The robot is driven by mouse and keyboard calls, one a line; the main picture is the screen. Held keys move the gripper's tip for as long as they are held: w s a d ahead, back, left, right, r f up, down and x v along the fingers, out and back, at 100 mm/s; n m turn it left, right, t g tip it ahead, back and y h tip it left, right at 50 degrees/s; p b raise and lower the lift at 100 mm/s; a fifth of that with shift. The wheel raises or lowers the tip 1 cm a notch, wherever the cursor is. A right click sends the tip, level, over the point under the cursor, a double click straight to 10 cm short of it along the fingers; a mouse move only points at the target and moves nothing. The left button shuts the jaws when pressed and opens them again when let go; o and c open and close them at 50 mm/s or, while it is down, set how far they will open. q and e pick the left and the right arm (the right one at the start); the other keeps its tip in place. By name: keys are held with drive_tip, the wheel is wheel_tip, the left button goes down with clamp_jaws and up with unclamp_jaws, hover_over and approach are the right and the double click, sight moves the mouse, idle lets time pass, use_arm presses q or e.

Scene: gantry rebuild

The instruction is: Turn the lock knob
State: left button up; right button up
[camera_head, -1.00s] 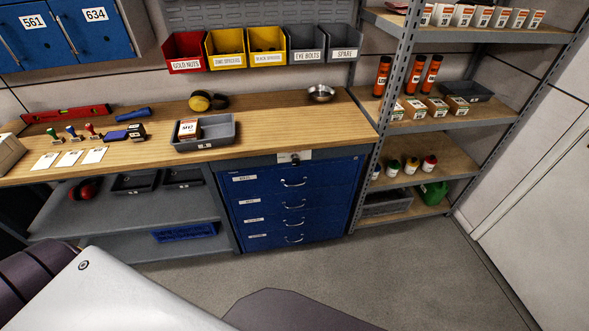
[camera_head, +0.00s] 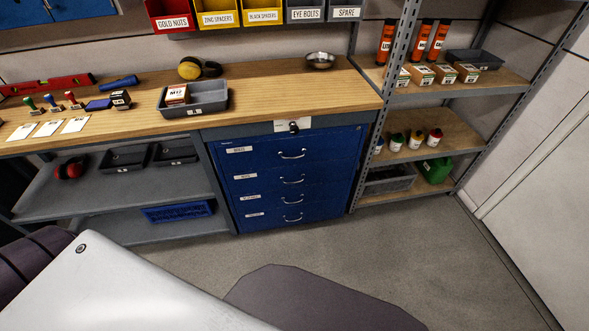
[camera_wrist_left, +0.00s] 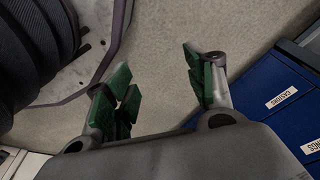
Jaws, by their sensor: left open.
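The lock knob (camera_head: 294,127) is a small dark knob on a pale plate (camera_head: 282,125) under the front edge of the bench, above the blue drawer cabinet (camera_head: 292,180). In the head view no gripper shows near it. In the left wrist view my left gripper (camera_wrist_left: 162,88) has its green-padded fingers spread apart with nothing between them, over the grey floor. The knob is not visible there. My right gripper is in neither view.
The wooden bench top (camera_head: 265,92) holds a grey tray (camera_head: 190,108) with a box, a metal bowl (camera_head: 320,60) and stamps. A metal shelf rack (camera_head: 405,75) stands right of the drawers.

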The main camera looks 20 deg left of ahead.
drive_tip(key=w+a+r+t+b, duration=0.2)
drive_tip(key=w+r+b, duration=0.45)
drive_tip(key=b, duration=2.05)
use_arm(q)
drive_tip(key=w+a+r+n+t+y+b, duration=0.1)
drive_tip(key=w+a+r+n+t+y, duration=0.15)
drive_tip(key=w+r, duration=0.55)
drive_tip(key=w+a+r+n+t+y+b, duration=0.1)
drive_tip(key=w+r+n+t+y+b, duration=0.3)
drive_tip(key=w, duration=0.7)
drive_tip(key=w+a+r+t+y+p, duration=0.1)
drive_tip(key=w+a+r+t, duration=0.1)
drive_tip(key=w+r, duration=0.65)
drive_tip(key=w+d+r+t+y, duration=0.1)
drive_tip(key=w+r+t, duration=0.1)
drive_tip(key=w+r, duration=0.2)
drive_tip(key=w+d+r+n+t+y, duration=0.1)
drive_tip(key=w+d+r+t+y, duration=0.1)
drive_tip(key=r, duration=0.8)
drive_tip(key=w+d+r+n+t+y, duration=0.1)
drive_tip(key=w+d+r+t+y, duration=0.1)
drive_tip(key=w+r+t, duration=0.2)
wheel_tip(320, 180, up, 3)
drive_tip(key=shift+w+f, duration=0.1)
drive_tip(key=shift+w, duration=0.85)
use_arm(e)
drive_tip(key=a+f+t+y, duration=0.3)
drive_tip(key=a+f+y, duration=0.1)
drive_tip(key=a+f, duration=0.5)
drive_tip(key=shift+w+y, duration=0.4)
